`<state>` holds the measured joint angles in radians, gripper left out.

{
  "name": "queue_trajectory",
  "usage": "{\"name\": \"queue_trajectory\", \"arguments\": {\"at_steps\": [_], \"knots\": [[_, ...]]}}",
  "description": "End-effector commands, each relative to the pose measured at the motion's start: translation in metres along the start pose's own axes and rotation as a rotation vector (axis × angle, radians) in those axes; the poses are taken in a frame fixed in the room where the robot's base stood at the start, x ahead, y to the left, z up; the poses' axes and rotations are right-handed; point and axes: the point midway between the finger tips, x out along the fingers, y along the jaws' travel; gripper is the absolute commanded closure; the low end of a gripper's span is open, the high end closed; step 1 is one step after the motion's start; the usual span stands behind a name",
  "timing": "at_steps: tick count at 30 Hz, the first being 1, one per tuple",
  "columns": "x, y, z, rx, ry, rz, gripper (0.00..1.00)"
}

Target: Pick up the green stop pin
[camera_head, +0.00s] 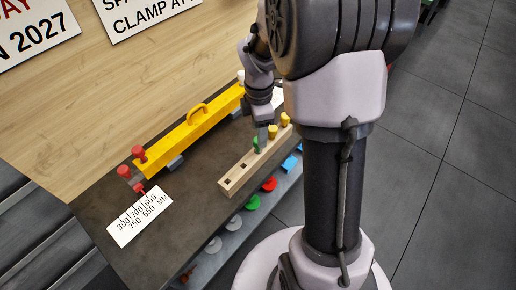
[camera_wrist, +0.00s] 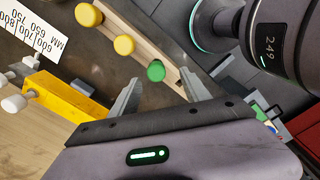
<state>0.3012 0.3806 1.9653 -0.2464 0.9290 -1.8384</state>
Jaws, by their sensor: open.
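The green stop pin (camera_head: 257,144) stands in a wooden block (camera_head: 232,181) with several holes, beside two yellow pins (camera_head: 272,131). My gripper (camera_head: 264,133) is just above and behind the green pin in the head view and partly overlaps it. In the wrist view the green pin's round head (camera_wrist: 156,71) lies just past the gap between the open fingers of my gripper (camera_wrist: 161,90). The fingers look empty, and I cannot tell whether either touches the pin. The pin's shaft is mostly hidden.
A yellow bar with a handle (camera_head: 190,131) lies behind the block, with red knobs (camera_head: 139,154) at its left end. A printed scale card (camera_head: 140,216) lies at front left. Coloured discs (camera_head: 269,184) line the lower shelf. The dark tabletop between card and block is clear.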

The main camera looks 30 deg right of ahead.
Motion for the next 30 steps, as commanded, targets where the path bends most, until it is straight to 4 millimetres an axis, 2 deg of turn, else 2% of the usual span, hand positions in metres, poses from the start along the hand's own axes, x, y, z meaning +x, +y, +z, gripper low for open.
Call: {"name": "queue_trajectory", "arguments": {"at_steps": [9,15,21,24,30], "knots": [[0.053,0.005,0.001,0.002,0.000,-0.001,0.45],[0.051,0.005,0.001,0.002,0.000,0.001,0.45],[0.051,0.005,0.001,0.002,0.000,0.001,0.84],[0.051,0.005,0.001,0.002,0.001,0.001,1.00],[0.051,0.005,0.001,0.002,0.001,0.001,1.00]]}}
